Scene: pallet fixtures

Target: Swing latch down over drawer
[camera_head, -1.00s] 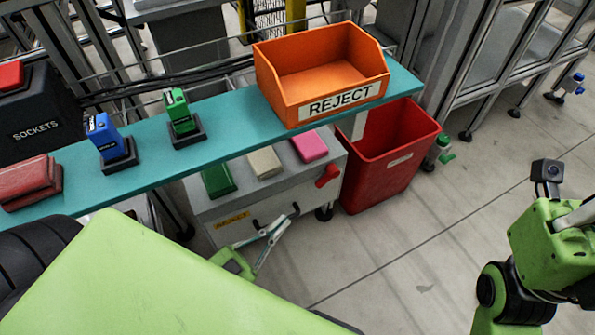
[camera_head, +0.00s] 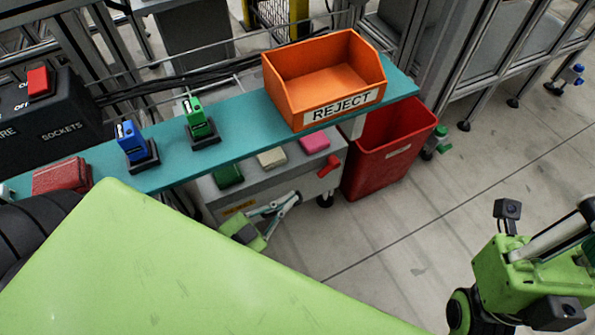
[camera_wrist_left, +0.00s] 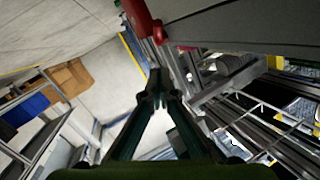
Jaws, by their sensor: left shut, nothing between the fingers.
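The red latch (camera_head: 330,169) sits at the upper right of the front of the grey drawer unit (camera_head: 309,184), its free end tilted up to the right. The drawer front carries a yellow label (camera_head: 238,208) at its left and is partly hidden by my left gripper (camera_head: 297,196). That gripper is shut and empty, in front of the unit, below and left of the latch in the picture. In the left wrist view its fingertips (camera_wrist_left: 159,76) meet; a red part (camera_wrist_left: 139,17) beyond them may be the latch. My right arm shows at the right, but its fingers do not.
A teal shelf (camera_head: 235,147) above the unit holds an orange REJECT bin (camera_head: 325,80) and blue and green devices. Green, cream and pink blocks lie on the unit. A red bin (camera_head: 385,170) stands close to its right. The floor in front is clear.

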